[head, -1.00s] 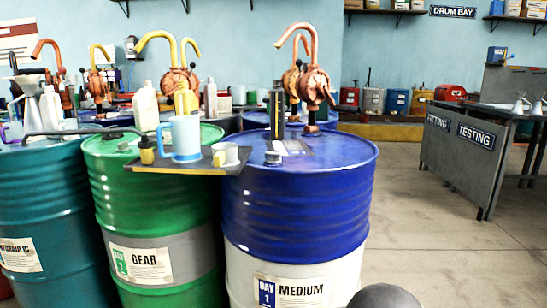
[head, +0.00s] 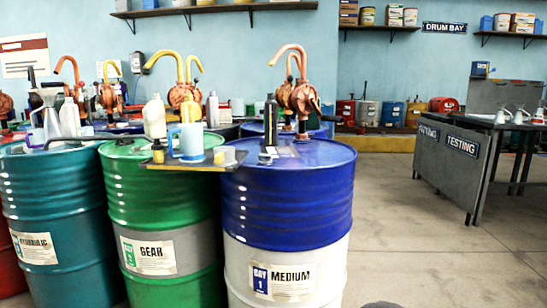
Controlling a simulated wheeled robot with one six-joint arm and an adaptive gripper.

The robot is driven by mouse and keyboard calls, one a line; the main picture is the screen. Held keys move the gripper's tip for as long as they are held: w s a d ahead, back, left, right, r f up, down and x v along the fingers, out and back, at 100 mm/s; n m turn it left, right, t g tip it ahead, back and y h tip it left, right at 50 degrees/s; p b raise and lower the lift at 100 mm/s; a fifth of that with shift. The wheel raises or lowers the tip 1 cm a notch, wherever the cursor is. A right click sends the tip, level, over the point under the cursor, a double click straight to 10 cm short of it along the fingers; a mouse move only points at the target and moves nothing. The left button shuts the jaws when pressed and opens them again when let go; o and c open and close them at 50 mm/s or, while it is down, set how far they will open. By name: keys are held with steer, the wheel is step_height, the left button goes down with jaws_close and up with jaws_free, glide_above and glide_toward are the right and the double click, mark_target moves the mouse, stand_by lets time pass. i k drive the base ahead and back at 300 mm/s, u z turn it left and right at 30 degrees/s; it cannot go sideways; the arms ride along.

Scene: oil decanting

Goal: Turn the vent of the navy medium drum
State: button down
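The navy medium drum (head: 290,205) stands upright in the middle of the head view, with a blue upper part, a white lower band and a label reading "BAY 1 MEDIUM". A small grey cap-like fitting (head: 265,158), which may be the vent, sits near the front left of its lid. A copper-coloured hand pump (head: 301,98) rises from the back of the lid. A dark upright bottle (head: 271,122) stands left of the pump.
A green gear drum (head: 165,225) and a teal hydraulic drum (head: 62,215) stand left. A tray (head: 205,166) with a blue jug (head: 187,141) and small containers bridges toward the navy lid. A testing bench (head: 447,165) stands right. The floor (head: 415,245) between is clear.

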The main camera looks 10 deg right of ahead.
mark_target(266, 158)
steer(key=z, duration=0.05)
steer(key=k, duration=0.65)
steer(key=u, duration=0.75)
steer(key=i, duration=1.6)
steer(key=z, duration=0.6)
